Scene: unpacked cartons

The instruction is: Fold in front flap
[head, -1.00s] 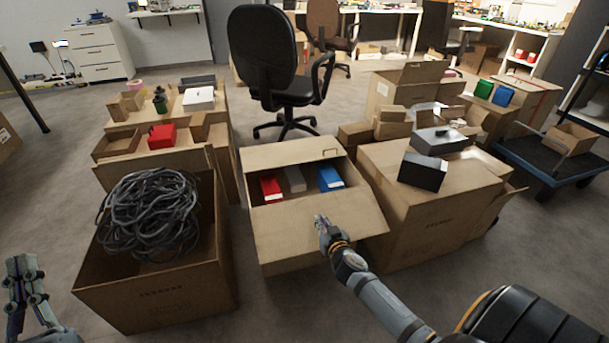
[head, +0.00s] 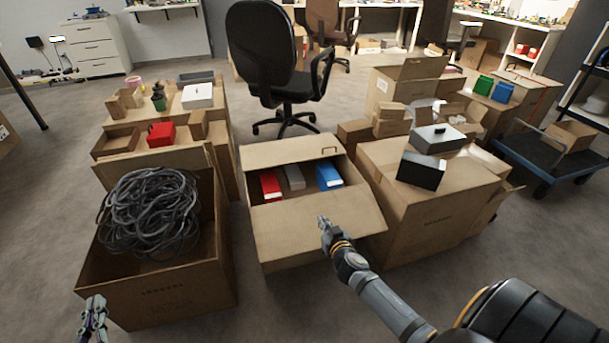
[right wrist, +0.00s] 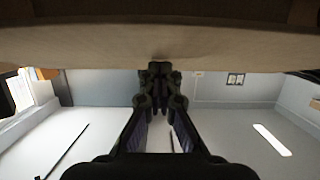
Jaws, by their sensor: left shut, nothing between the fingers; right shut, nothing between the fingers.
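The middle carton (head: 290,248) stands open on the floor with a red box (head: 271,185), a grey box (head: 294,178) and a blue box (head: 329,176) inside. Its front flap (head: 345,213) slants across the front of the opening and covers part of the inside. My right gripper (head: 323,220) is shut and empty at the flap. In the right wrist view the shut fingertips (right wrist: 160,70) are close to a broad cardboard surface (right wrist: 160,42); I cannot tell if they touch. My left gripper (head: 95,303) is shut and empty, low at the left, before the cable carton.
A carton with coiled black cable (head: 150,215) stands left of the middle carton. A closed carton (head: 430,215) with a black box (head: 422,171) on top stands close on its right. An office chair (head: 280,70) is behind. Floor in front is clear.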

